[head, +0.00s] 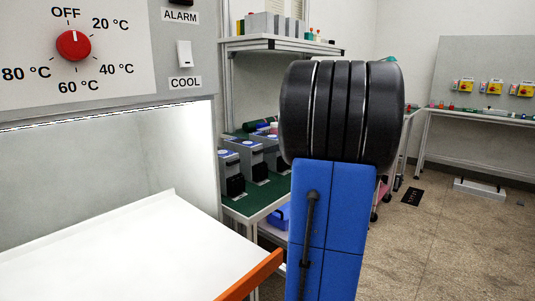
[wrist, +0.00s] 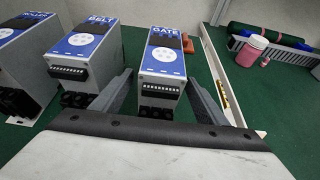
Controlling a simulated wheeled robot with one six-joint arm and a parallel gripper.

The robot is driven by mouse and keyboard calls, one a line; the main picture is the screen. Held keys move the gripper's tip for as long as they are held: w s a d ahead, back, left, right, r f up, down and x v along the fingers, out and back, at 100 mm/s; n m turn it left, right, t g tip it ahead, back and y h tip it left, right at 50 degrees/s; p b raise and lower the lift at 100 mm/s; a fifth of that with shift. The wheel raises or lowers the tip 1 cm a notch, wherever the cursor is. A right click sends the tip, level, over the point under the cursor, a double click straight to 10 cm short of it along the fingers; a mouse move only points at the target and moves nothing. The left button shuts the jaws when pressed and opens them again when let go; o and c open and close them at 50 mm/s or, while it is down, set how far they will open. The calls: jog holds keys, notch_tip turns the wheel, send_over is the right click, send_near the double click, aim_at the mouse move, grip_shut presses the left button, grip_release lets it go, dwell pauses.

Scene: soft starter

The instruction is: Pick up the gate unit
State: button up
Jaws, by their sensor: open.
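The gate unit (wrist: 161,62) is a light grey box with a blue top label reading GATE and a black terminal strip on its front. It stands upright on a green bench top (wrist: 143,37) in the wrist view. My gripper (wrist: 160,78) is open, with one grey finger on each side of the gate unit's lower front. Whether the fingers touch it I cannot tell. In the head view my arm hides the gripper, and I cannot tell which of the similar units there is the gate unit.
The belt unit (wrist: 93,55) stands close left of my left finger, with another similar unit (wrist: 25,62) beyond it. A pale rail (wrist: 226,72) runs right of the gate unit. A pink-red jar (wrist: 252,50) stands past it. A shelf (head: 270,42) hangs above the bench.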

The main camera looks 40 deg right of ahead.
jog(key=shift+x, duration=2.85)
jog(key=shift+w+r, duration=0.1)
jog(key=shift+r, duration=0.1)
jog(key=c, duration=1.6)
